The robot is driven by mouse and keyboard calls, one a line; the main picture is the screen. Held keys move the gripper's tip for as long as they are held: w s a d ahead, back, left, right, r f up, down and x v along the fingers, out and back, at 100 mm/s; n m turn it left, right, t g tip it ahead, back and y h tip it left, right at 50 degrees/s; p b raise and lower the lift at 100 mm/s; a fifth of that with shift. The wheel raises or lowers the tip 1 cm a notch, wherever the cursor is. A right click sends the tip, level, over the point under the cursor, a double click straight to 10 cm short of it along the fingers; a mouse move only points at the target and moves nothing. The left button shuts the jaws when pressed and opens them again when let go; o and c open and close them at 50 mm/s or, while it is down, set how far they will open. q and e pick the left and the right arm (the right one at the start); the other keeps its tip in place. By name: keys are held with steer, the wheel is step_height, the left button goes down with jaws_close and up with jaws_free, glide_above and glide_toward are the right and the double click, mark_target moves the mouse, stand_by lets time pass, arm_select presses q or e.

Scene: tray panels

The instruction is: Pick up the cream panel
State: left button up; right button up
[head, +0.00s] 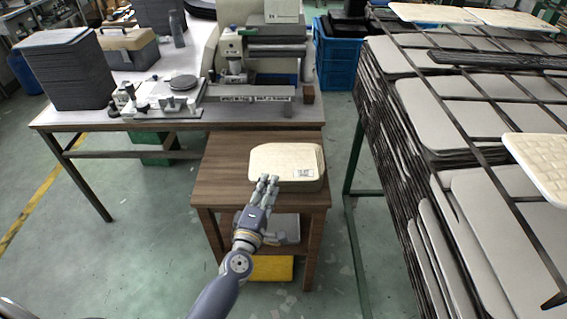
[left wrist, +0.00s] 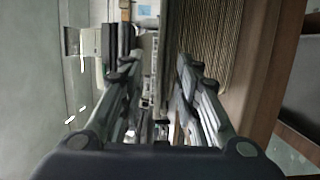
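A ribbed brownish side, apparently the stack (left wrist: 215,40), is close beside the right finger there. Contact cannot be told. My right gripper is not in view.
A rack (head: 480,150) of pale panels stands at right, with another cream quilted panel (head: 540,160) jutting from it. A workbench (head: 200,124) with a machine and a dark stack (head: 66,70) is behind. A blue crate (head: 337,58) stands at the back. Floor at left is open.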

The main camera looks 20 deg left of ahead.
arm_select(q)
steer(key=shift+w, duration=0.25)
jaws_close()
steer(key=shift+r, duration=0.15)
